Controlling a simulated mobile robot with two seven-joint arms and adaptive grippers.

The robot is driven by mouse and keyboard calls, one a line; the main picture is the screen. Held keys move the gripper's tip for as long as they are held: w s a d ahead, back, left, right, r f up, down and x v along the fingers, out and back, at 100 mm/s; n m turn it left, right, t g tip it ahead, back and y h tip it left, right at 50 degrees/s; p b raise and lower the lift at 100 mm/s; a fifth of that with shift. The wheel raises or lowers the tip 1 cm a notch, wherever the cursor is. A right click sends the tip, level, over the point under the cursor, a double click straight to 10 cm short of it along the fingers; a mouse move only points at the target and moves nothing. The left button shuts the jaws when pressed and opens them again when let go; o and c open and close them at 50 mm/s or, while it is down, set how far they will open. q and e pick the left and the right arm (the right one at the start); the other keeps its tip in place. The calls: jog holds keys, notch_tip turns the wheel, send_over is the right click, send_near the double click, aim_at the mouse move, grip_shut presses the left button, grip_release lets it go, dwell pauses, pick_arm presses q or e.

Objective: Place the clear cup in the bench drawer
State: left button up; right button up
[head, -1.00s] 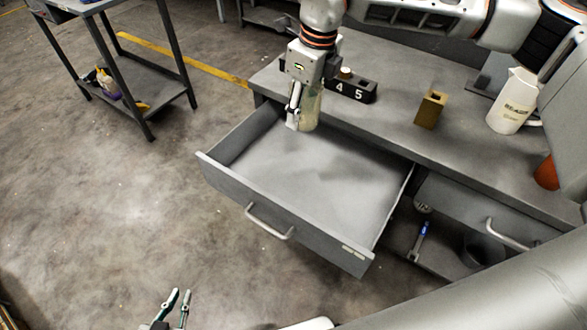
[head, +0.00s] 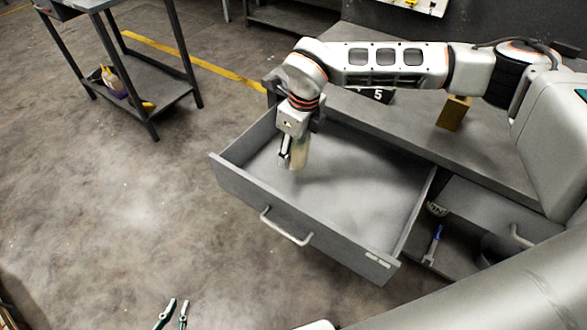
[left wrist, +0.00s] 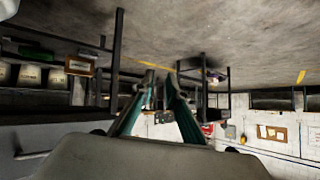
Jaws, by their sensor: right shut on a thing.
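The clear cup (head: 301,153) is upright or nearly so, low over the left part of the open bench drawer (head: 350,190). I cannot tell whether its base touches the drawer floor. My right gripper (head: 286,160) points down and is shut on the cup, covering part of its left side. The drawer is pulled out from the grey bench and its interior looks otherwise empty. My left gripper (head: 172,314) is at the bottom edge of the head view, away from the drawer. Its fingers are apart and empty in the left wrist view (left wrist: 160,82).
On the bench top (head: 415,120) are a dark number block (head: 377,96) and a brass-coloured block (head: 453,113), both partly behind my right arm. A lower shelf at right holds a blue-handled tool (head: 433,243). A side cart (head: 165,95) stands at upper left. The floor in front is clear.

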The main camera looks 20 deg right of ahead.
aim_at(291, 177)
notch_tip(291, 177, down, 3)
jog(key=shift+r, duration=0.15)
jog(key=shift+f, duration=0.4)
notch_tip(291, 177, down, 4)
jog(key=shift+b, duration=0.5)
pick_arm(q)
jog(key=shift+w+a+f, duration=0.25)
pick_arm(e)
jog(key=shift+r, duration=0.1)
jog(key=o, duration=1.2)
jog(key=shift+f, duration=0.2)
pick_arm(q)
jog(key=shift+s, duration=0.1)
